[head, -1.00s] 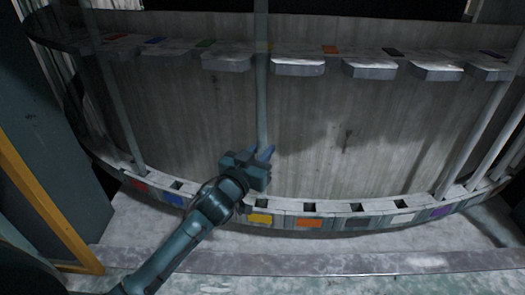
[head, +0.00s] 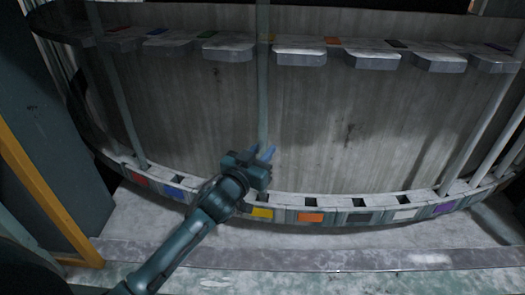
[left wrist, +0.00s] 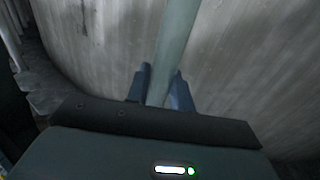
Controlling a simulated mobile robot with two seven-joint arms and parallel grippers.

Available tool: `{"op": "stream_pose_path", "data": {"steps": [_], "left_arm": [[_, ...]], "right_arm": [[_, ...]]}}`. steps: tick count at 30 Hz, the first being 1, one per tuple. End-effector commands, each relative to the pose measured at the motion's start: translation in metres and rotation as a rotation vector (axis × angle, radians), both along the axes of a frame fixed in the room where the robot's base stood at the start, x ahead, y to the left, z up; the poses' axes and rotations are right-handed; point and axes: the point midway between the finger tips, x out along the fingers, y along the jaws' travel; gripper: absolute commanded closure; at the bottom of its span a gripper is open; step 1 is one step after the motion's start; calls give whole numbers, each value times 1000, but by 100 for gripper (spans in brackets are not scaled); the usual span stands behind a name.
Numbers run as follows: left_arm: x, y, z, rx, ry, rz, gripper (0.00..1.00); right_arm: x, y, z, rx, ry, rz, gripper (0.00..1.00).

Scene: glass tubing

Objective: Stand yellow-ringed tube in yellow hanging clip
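My left gripper (head: 262,153) is shut on an upright pale grey-green glass tube (head: 263,100). The tube rises past the top of the head view; its lower end is hidden at the gripper and no yellow ring shows. In the left wrist view the tube (left wrist: 172,45) stands between the two blue fingers (left wrist: 160,88). High up, the tube crosses in front of the yellow mark (head: 267,38) on the upper ledge, in a gap between grey blocks. I cannot tell whether it is inside that gap. Below the gripper is the lower yellow label (head: 262,212) with a dark, empty square hole above it.
A curved lower rail (head: 335,203) carries coloured labels and several empty holes. Tubes stand at its left (head: 124,100) and right (head: 485,120). Grey blocks (head: 300,57) line the upper ledge before a curved grey wall (head: 340,120). A yellow frame (head: 45,200) stands at left.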

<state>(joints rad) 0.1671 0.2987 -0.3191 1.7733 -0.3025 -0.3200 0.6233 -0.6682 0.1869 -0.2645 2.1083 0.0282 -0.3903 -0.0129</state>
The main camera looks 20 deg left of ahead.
Motion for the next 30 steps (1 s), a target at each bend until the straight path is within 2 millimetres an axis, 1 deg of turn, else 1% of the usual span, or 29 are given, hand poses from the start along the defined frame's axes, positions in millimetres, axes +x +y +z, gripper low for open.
{"op": "stream_pose_path", "data": {"steps": [1, 9, 16, 19, 23, 30], "left_arm": [[0, 0, 0, 0, -1, 0, 73], [0, 0, 0, 0, -1, 0, 52], [-1, 0, -1, 0, 1, 0, 52], [-7, 1, -1, -1, 2, 0, 52], [-27, 5, -2, -1, 2, -2, 52], [-81, 14, -2, 0, 3, -1, 52]], "right_arm": [[0, 0, 0, 1, -1, -1, 64], [1, 1, 1, 6, -1, -7, 64], [1, 1, 1, 8, -1, -11, 64], [1, 1, 0, 8, -1, -11, 64], [1, 0, -1, 8, -1, -10, 64], [2, 1, -4, 6, -7, -4, 64]]}}
